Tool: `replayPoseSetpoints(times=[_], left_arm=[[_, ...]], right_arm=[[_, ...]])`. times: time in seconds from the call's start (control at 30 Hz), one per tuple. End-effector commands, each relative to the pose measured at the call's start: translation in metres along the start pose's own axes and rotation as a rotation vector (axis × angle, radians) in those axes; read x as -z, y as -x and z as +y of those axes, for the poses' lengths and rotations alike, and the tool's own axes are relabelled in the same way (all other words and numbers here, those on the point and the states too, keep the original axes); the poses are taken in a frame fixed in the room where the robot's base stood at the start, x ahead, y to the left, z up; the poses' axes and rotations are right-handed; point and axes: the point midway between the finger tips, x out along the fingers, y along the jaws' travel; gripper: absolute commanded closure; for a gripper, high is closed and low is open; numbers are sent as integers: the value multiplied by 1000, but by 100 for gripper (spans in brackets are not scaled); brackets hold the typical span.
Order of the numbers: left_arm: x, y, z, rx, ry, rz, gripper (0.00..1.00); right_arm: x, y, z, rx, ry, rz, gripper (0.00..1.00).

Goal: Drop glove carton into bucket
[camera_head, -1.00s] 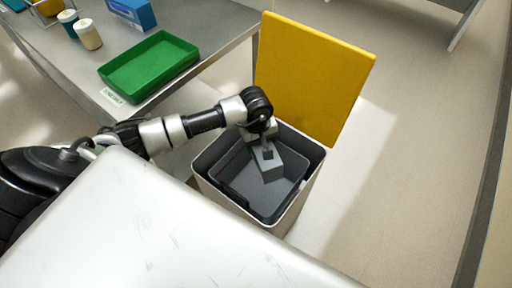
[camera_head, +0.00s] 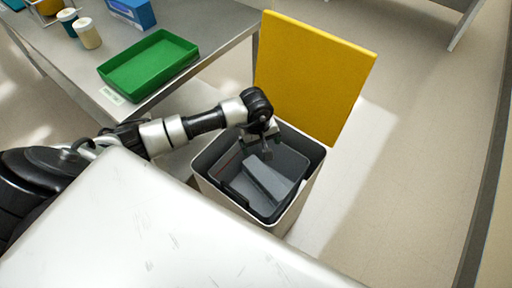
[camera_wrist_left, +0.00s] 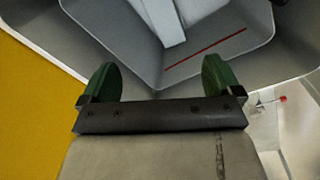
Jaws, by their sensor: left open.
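The glove carton, a long grey box (camera_head: 268,180), lies tilted inside the bucket. The bucket (camera_head: 309,150) is a pale square bin with a dark grey inside and its yellow lid (camera_head: 312,75) standing open. My left gripper (camera_head: 266,151) is open and empty, just above the carton and over the bucket's mouth. In the left wrist view, its green-padded fingers (camera_wrist_left: 158,78) are spread apart, and the pale carton (camera_wrist_left: 163,20) shows beyond them, clear of the fingers. My right gripper is not in view.
A steel bench at upper left holds a green tray (camera_head: 148,66), a blue box (camera_head: 132,12) and lidded jars (camera_head: 87,33). A white surface (camera_head: 130,225) fills the lower left. The floor right of the bucket is clear.

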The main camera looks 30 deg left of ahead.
Motion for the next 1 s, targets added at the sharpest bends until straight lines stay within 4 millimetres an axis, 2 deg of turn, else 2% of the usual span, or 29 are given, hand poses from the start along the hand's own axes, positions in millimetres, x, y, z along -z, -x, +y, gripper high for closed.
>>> replayPoseSetpoints(times=[0.17,0.4,0.6,0.77,1.0], left_arm=[[1,18,0,-2,-1,3,7],[1,67,0,-3,-1,4,7],[1,97,1,-2,-1,3,7],[0,107,0,-1,-1,1,7],[0,108,0,0,0,0,7]], right_arm=[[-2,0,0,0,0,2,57],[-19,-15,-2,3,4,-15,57],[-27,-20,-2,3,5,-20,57],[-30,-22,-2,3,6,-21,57],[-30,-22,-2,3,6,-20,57]])
